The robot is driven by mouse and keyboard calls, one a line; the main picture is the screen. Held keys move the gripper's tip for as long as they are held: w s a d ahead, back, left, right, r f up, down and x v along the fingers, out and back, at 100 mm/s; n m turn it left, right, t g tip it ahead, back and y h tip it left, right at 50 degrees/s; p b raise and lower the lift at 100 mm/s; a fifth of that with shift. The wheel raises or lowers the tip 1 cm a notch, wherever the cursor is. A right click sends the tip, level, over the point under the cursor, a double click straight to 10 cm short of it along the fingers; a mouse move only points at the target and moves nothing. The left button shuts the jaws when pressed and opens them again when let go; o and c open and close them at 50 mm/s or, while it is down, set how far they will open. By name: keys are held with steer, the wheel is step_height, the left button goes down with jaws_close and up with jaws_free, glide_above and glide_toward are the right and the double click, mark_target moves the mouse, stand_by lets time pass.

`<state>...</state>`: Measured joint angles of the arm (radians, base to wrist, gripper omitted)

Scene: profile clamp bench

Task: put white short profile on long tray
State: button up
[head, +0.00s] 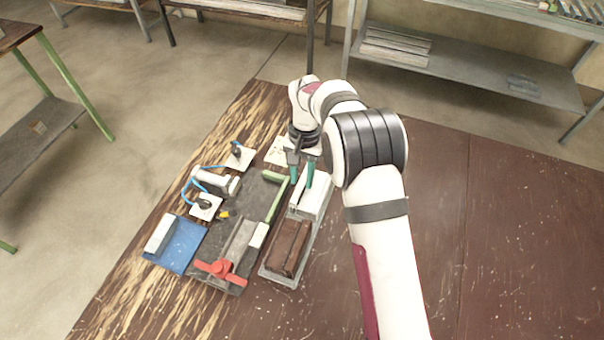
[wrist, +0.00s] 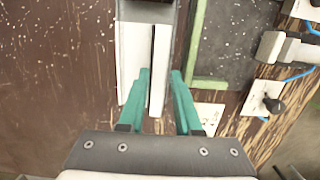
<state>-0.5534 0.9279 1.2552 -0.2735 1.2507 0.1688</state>
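The long tray (head: 268,275) is a narrow grey strip at the right of the fixture in the head view. A white profile block (head: 315,203) lies at its far end, also seen in the wrist view (wrist: 131,55). A narrower white short profile (wrist: 158,85) lies alongside it, a dark gap between them. My gripper (head: 301,186) is low over the far end of the tray. Its teal fingers (wrist: 161,73) stand on either side of the narrow white piece; I cannot tell if they press on it.
A brown profile block (head: 289,246) lies on the near part of the tray. Left of it is a dark fixture with a red clamp handle (head: 220,269) and a green rail (head: 277,199). A blue mat (head: 180,249) carries another pale block (head: 159,235). The table's right side is clear.

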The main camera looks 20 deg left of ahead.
steer(key=o, duration=0.3)
step_height(320, 180, up, 16)
steer(key=w, duration=0.2)
steer(key=s+d+r+m, duration=0.1)
steer(key=s+d+r, duration=0.2)
steer(key=d, duration=0.3)
steer(key=s+d+r+m, duration=0.1)
steer(key=s+d+r, duration=0.2)
steer(key=d, duration=0.2)
steer(key=s+d+f+m, duration=0.1)
steer(key=s+d+f, duration=0.1)
steer(key=s+d, duration=0.2)
steer(key=s+d+f+m+y, duration=0.1)
steer(key=s+d, duration=0.3)
steer(key=s, duration=0.7)
steer(key=s+d+f+m+t, duration=0.1)
steer(key=s+d, duration=0.3)
steer(key=s, duration=0.4)
steer(key=shift+s+f+m+y, duration=0.2)
steer(key=shift+f+m+y, duration=0.15)
steer(key=shift+f, duration=0.55)
